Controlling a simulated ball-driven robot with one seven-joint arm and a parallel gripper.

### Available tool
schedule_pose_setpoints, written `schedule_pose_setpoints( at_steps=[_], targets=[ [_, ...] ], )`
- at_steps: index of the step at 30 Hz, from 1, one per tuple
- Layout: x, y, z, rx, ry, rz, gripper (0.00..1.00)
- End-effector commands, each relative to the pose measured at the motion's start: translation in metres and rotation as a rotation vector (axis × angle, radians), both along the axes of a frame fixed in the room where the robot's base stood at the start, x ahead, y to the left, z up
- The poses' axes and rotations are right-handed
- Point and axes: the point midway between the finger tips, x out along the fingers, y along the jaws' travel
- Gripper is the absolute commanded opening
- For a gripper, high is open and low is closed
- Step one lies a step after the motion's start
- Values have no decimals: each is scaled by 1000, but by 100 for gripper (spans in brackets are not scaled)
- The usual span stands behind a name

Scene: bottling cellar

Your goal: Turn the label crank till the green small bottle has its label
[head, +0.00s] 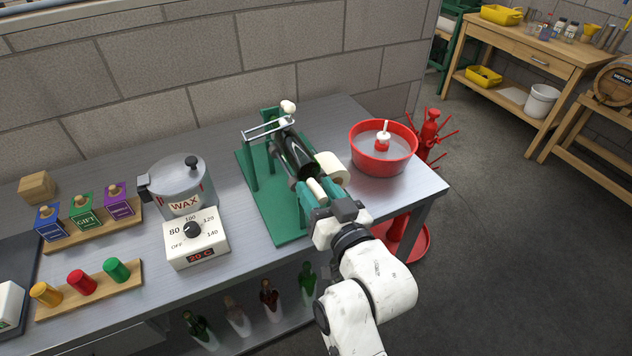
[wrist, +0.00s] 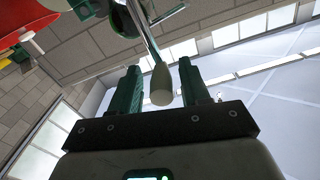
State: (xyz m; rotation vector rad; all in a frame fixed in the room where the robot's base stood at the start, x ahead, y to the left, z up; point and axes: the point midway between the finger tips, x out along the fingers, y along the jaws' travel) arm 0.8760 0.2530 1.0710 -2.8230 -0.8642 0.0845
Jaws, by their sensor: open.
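The label machine stands on a green base (head: 261,190) on the metal bench. A dark green bottle (head: 294,152) lies in it; I see no label on the side that shows. A cream label roll (head: 332,167) sits beside the bottle. My gripper (head: 319,194) is at the machine's near end, its green fingers open. In the wrist view, the crank's cream handle (wrist: 161,86) hangs from a thin metal arm between the open fingers (wrist: 160,70), with a gap visible on at least the left side. In the head view my fingers partly hide the crank.
A red basin (head: 371,165) stands right of the machine near the bench edge. The wax pot (head: 178,190) and its heater box (head: 196,248) are on the left. Stamps and coloured capsules stand in wooden racks further left. Several bottles stand on the shelf below.

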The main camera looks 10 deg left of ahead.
Motion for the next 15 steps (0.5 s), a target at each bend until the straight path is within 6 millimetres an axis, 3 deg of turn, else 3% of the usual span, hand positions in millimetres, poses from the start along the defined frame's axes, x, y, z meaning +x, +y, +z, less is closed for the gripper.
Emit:
schedule_pose_setpoints(
  at_steps=[6, 15],
  targets=[
    [12, 8, 0, -1, 1, 0, 46],
    [13, 9, 0, 0, 0, 0, 44]
  ],
)
